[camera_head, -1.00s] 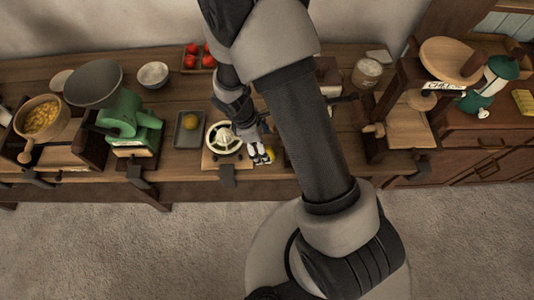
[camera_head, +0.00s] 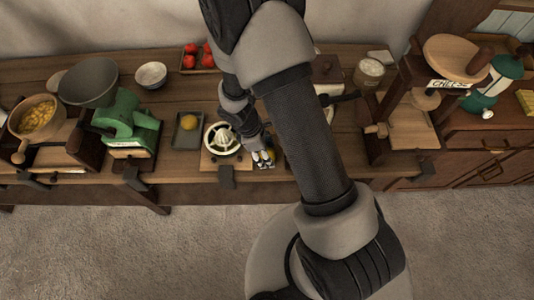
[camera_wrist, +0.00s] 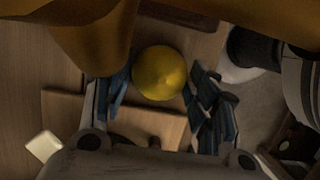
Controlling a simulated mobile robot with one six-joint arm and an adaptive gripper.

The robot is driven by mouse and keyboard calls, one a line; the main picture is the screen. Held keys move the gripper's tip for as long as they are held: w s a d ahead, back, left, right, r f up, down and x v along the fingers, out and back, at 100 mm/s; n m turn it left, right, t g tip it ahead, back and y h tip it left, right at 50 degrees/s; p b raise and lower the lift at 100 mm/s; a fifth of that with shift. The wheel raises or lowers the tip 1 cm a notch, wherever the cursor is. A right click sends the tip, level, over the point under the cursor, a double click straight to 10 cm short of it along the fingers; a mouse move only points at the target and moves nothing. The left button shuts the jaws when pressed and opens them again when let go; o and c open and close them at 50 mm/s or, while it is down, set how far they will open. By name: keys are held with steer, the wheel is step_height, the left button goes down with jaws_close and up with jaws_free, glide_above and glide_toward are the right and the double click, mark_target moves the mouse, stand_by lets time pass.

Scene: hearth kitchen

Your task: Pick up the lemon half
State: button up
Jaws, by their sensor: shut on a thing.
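The lemon half (camera_wrist: 160,72) is a yellow dome in the wrist view, between the two blue-padded fingers of my gripper (camera_wrist: 160,105). My gripper is shut on it. In the head view, my gripper (camera_head: 265,160) is at the front of the counter, just right of the juicer, and a little of the lemon half (camera_head: 273,156) shows beside the fingers. I cannot tell whether the lemon half touches the counter.
A white citrus juicer (camera_head: 222,138) on a wooden board stands close left of my gripper. A wooden press stand (camera_head: 412,130) is to the right.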

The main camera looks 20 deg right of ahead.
steer(key=c, duration=0.4)
steer(key=shift+r, duration=0.15)
